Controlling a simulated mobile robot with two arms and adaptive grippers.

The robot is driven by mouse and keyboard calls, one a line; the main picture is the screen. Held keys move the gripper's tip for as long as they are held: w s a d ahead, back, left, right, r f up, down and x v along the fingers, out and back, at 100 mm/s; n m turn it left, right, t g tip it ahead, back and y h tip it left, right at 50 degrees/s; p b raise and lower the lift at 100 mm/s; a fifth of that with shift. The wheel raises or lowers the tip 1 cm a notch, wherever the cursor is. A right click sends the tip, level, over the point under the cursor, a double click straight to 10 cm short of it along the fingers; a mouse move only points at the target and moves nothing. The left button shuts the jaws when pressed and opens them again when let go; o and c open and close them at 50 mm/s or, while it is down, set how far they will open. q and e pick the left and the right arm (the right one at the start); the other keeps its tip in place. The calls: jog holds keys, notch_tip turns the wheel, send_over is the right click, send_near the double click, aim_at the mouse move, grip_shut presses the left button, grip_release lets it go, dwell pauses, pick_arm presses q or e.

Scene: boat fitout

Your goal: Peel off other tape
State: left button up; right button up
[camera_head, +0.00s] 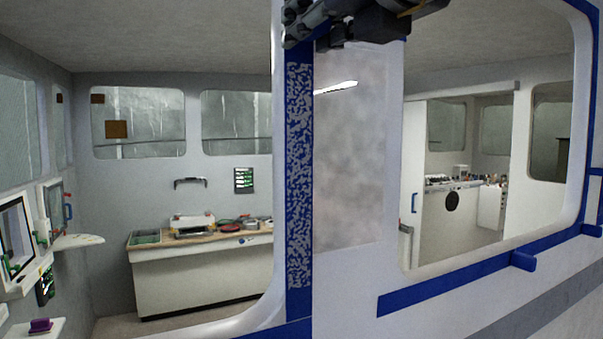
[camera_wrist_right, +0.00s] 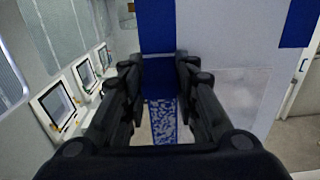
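A vertical strip of tape (camera_head: 300,170) runs down the white pillar between two window openings. It is speckled blue and grey along most of its length in the head view. In the right wrist view it is solid blue (camera_wrist_right: 157,28) at the top and speckled lower down. My right gripper (camera_head: 322,30) is at the top of this strip. In the wrist view its two fingers (camera_wrist_right: 158,66) are apart, one each side of the strip, with nothing visibly gripped. Whether they touch the tape cannot be told. My left gripper is not in view.
More blue tape (camera_head: 440,290) runs under the right window, with a blue piece sticking out (camera_head: 523,261). Through the left opening are a workbench (camera_head: 200,275) and wall screens (camera_head: 17,238). A doorway (camera_head: 465,165) shows through the right opening.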

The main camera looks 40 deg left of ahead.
dwell(0.3)
jog(key=shift+d+f+b, duration=0.15)
jog(key=shift+d+b, duration=0.05)
jog(key=shift+b, duration=0.3)
jog(key=shift+s+d, duration=0.15)
jog(key=b+v, duration=0.5)
jog(key=v, duration=0.5)
jog(key=shift+d, duration=0.15)
dwell(0.3)
